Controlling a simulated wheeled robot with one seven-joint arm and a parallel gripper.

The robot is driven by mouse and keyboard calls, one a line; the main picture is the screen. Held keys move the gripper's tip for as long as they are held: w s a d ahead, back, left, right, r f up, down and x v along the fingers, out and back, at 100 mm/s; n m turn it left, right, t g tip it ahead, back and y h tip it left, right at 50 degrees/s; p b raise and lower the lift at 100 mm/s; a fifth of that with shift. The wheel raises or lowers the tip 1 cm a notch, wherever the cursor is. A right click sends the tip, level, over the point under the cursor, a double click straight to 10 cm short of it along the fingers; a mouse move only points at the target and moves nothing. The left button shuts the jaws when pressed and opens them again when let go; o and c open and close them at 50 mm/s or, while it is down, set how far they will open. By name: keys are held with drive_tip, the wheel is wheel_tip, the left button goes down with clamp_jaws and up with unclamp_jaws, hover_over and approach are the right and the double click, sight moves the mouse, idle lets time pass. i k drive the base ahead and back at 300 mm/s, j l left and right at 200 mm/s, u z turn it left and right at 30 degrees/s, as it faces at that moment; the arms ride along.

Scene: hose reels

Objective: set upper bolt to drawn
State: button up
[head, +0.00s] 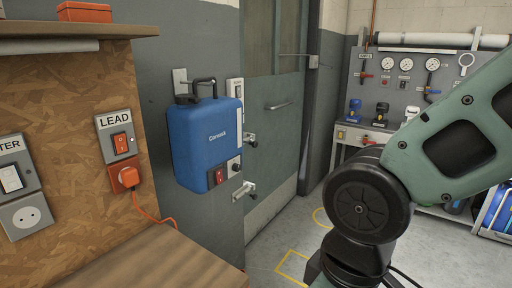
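A grey-green door (275,125) stands behind the blue case, with a bar handle across it. Two small metal fittings that look like bolts sit at the door's left edge. The upper one (250,139) is partly hidden by the blue case (205,140), and the lower one (244,190) shows more clearly. A thin rod with a bracket (313,62) is also high on the door's right side. I cannot tell which fitting is the upper bolt, or whether it is drawn. My arm crosses the right side of the view; my gripper is not in view.
A chipboard panel (60,120) with a LEAD switch (121,143) and a plugged orange cord stands at left, above a wooden worktop (160,262). A gauge board (400,75) and bench are at the back right. Floor is open before the door.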

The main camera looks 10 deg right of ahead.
sight(254, 144)
drive_tip(key=i+l+u, duration=0.15)
drive_tip(key=i+l, duration=0.35)
drive_tip(key=l, duration=0.15)
drive_tip(key=i+l+u, duration=0.1)
drive_tip(key=i+l, duration=0.2)
drive_tip(key=i, duration=0.25)
drive_tip(key=i+l+u, duration=0.1)
drive_tip(key=i+l, duration=0.2)
drive_tip(key=i, duration=0.2)
